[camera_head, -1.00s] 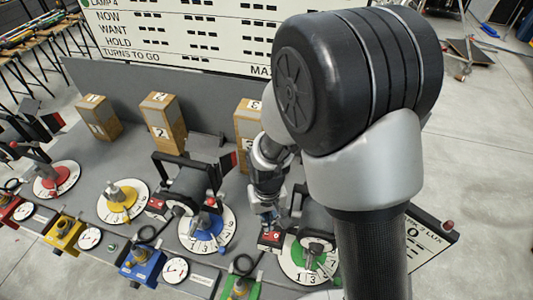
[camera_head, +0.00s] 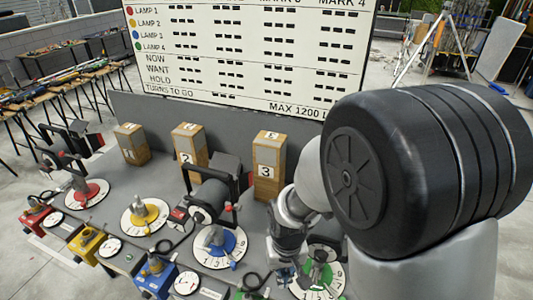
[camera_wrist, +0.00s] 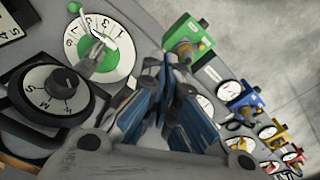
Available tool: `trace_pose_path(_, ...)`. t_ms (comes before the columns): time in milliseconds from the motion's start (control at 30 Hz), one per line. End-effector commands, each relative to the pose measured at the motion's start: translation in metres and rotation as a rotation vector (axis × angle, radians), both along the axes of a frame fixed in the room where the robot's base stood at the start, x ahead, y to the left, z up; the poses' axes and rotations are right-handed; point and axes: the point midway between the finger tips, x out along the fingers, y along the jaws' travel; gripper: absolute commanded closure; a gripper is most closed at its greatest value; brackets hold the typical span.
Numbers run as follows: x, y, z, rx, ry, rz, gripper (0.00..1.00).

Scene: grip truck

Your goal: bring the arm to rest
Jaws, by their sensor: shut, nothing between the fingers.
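My gripper (camera_wrist: 165,105) is shut and empty in the wrist view, its blue-lined fingers close together above the grey bench. In the head view my gripper (camera_head: 286,272) is small and partly dark, just left of the green dial (camera_head: 318,275). The green dial also shows at upper left in the wrist view (camera_wrist: 122,62), apart from the fingers. A green box (camera_wrist: 188,40) with a knob stands right of the fingers there. My large black and silver arm joint fills the right of the head view and hides what lies behind it.
Blue (camera_head: 219,246), yellow (camera_head: 145,217) and red (camera_head: 86,194) dials line the bench. Numbered wooden blocks (camera_head: 268,165) stand behind them. A black lamp (camera_head: 209,200) stands near the blue dial. A large board (camera_head: 240,50) stands at the back. A black knob (camera_wrist: 55,92) is left of my fingers.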

Motion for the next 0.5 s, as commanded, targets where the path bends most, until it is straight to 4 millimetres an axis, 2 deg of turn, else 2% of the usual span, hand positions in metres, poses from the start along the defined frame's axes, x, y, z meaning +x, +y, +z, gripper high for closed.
trace_pose_path(267, -0.006, -0.021, 0.027, 0.018, -0.075, -0.033, 1.00)
trace_pose_path(367, -0.014, -0.033, 0.040, 0.023, -0.113, -0.049, 1.00)
trace_pose_path(500, -0.037, -0.054, 0.055, 0.032, -0.183, -0.080, 1.00)
